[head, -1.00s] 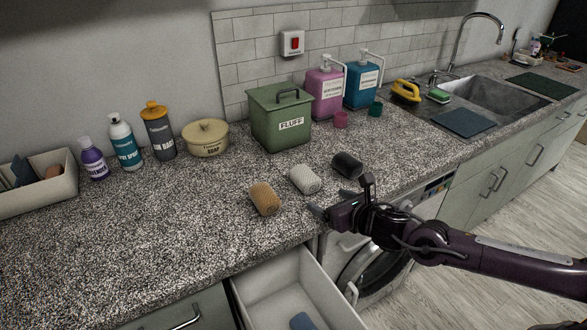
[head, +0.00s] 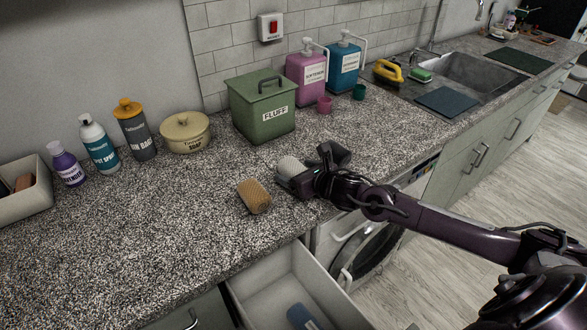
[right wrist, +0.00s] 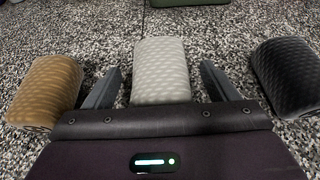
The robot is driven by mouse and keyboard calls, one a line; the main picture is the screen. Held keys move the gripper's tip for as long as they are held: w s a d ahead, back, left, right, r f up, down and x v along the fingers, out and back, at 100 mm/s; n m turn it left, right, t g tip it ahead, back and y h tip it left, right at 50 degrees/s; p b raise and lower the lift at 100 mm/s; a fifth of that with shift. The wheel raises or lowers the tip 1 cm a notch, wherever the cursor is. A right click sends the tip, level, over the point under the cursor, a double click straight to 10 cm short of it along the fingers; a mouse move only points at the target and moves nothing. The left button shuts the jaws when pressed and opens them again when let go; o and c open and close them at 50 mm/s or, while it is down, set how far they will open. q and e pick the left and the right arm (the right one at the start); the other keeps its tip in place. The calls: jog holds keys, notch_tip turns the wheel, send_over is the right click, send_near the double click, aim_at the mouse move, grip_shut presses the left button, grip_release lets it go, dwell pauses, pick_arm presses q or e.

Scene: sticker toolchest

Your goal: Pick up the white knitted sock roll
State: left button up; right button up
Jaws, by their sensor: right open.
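The white knitted sock roll (head: 290,167) lies on the speckled counter, partly hidden behind my right gripper (head: 300,180) in the head view. In the right wrist view the white roll (right wrist: 162,70) lies between the two open fingers of my right gripper (right wrist: 160,88). Small gaps show between the roll and each finger. A tan sock roll (head: 254,196) lies to its left and also shows in the right wrist view (right wrist: 45,92). A black sock roll (right wrist: 288,76) lies to its right and is mostly hidden by my gripper in the head view. My left gripper is not in view.
A green FLUFF bin (head: 262,108) stands behind the rolls. A soap pot (head: 186,133), several bottles and a bin (head: 30,200) stand to the left. Pink (head: 306,80) and blue (head: 343,70) dispensers stand behind. An open drawer (head: 262,290) juts out below the counter's front edge.

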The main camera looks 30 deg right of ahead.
jog(key=shift+x, duration=1)
jog(key=c, duration=1.1)
jog(key=shift+o, duration=0.2)
jog(key=shift+r, duration=0.1)
